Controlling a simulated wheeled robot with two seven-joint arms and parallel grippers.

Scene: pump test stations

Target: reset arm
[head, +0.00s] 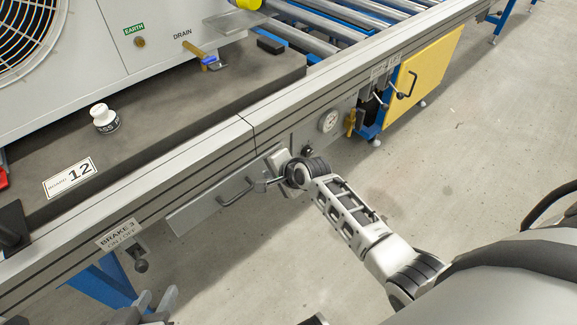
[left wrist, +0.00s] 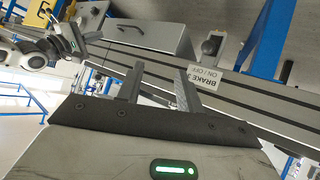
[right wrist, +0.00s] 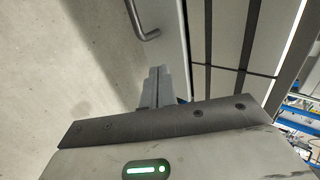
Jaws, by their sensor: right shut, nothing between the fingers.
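My right gripper (head: 264,184) is at the front of the bench rail, close to a light grey panel with a dark bar handle (head: 236,191). In the right wrist view its fingers (right wrist: 155,86) are together with nothing between them, and the bar handle (right wrist: 143,22) is beyond them, apart. My left gripper (head: 152,304) shows at the bottom left of the head view, below the BRAKE 3 label (head: 120,233). In the left wrist view its fingers (left wrist: 159,82) are spread and empty, with the BRAKE 3 label (left wrist: 203,87) beyond the right finger.
A grey rail (head: 190,155) runs diagonally along the bench. A black brake knob (head: 141,265) hangs beneath it. A gauge (head: 328,121) and a yellow panel (head: 425,75) are farther along. A white knob (head: 103,116) stands on the bench top. The floor (head: 470,130) at right is clear.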

